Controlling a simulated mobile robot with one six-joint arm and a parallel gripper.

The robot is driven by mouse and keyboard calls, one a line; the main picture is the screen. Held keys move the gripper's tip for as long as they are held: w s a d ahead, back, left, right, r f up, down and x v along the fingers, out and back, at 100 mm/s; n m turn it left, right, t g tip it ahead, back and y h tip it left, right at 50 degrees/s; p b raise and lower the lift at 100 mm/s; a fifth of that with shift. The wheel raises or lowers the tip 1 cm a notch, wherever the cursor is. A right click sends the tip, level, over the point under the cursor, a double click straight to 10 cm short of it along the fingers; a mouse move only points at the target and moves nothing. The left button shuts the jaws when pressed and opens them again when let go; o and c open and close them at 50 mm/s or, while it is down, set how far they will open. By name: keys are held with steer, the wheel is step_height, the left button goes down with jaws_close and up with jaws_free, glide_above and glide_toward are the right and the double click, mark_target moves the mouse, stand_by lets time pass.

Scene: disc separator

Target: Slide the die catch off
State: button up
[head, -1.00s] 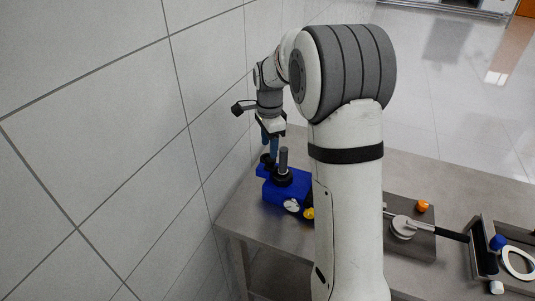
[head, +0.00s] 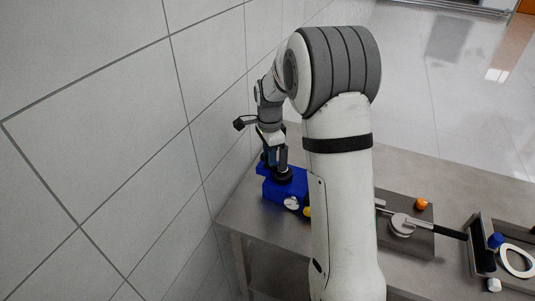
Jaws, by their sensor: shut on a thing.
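The blue device (head: 287,190) stands on the left end of the metal table, with a dark upright post on a black round base (head: 283,175). My gripper (head: 269,160) is pointed down at the back left of this device, behind and left of the post. It is shut on a small part there, which I take to be the die catch. The catch is mostly hidden by the fingers and post, and its exact fit on the device cannot be made out.
The tiled wall (head: 110,130) is close on the left. A white dial (head: 291,203) is on the device's front.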

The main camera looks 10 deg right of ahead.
mark_target(262, 164)
jaws_close()
steer(key=shift+w, duration=0.1)
steer(key=shift+w+a+r, duration=0.1)
steer(key=shift+w+a, duration=0.5)
steer(key=shift+a, duration=0.3)
steer(key=o, duration=0.6)
jaws_free()
step_height(262, 164, up, 8)
steer(key=shift+f+b, duration=0.15)
steer(key=shift+b, duration=0.4)
